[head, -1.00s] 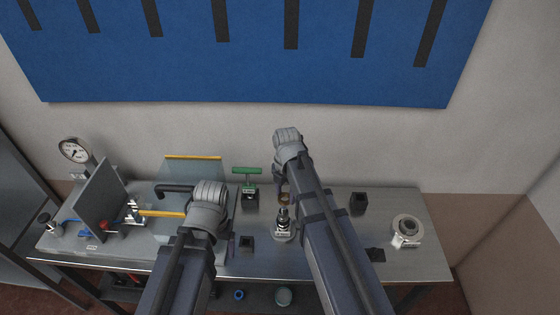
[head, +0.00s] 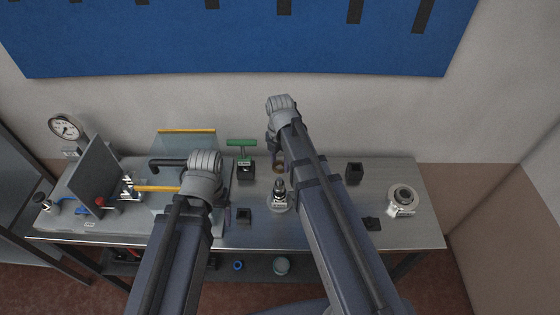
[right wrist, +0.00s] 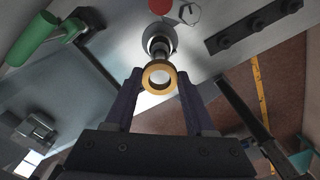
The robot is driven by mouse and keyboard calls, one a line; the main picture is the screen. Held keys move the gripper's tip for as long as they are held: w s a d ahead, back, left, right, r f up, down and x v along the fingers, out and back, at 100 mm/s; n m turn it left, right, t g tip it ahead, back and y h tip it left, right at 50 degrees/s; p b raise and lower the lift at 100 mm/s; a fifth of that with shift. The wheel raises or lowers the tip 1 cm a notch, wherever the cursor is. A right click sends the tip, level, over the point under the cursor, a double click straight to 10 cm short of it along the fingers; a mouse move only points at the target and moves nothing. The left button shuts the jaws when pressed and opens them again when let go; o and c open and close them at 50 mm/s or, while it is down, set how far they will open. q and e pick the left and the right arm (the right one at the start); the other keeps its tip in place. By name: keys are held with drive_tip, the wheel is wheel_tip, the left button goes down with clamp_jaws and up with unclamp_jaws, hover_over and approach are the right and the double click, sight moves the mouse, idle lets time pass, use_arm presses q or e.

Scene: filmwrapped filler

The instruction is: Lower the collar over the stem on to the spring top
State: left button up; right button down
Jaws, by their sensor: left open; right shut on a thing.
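A brass collar (right wrist: 149,86) is between the fingers of my right gripper (right wrist: 159,92), which is shut on it. Its hole faces the right wrist camera. In the head view the collar (head: 278,168) shows just below the right hand. The upright stem (head: 279,186) with its spring stands on a round base (head: 279,208) on the bench, apart from the collar. The stem (right wrist: 158,45) also shows beyond the ring in the right wrist view. The spring top is not clear. My left gripper (head: 222,212) is open over the bench to the left, its fingers mostly hidden.
A green T-handle tool (head: 241,143) stands left of the collar. Dark square blocks (head: 354,173) and a pale round fitting (head: 402,199) lie to the right. A gauge (head: 65,128), a grey plate (head: 98,180) and a clear panel with yellow edge (head: 187,131) stand left.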

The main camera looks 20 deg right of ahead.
sight(280, 178)
drive_tip(key=shift+f+b, duration=1.8)
drive_tip(key=shift+f, duration=0.3)
drive_tip(key=shift+f+b, duration=1.6)
drive_tip(key=shift+f, duration=0.05)
drive_tip(key=shift+c, duration=0.8)
unclamp_jaws()
drive_tip(key=shift+r, duration=0.15)
wheel_tip(280, 178, up, 8)
drive_tip(key=p, duration=0.8)
drive_tip(key=shift+f, duration=0.2)
drive_tip(key=shift+f, duration=0.1)
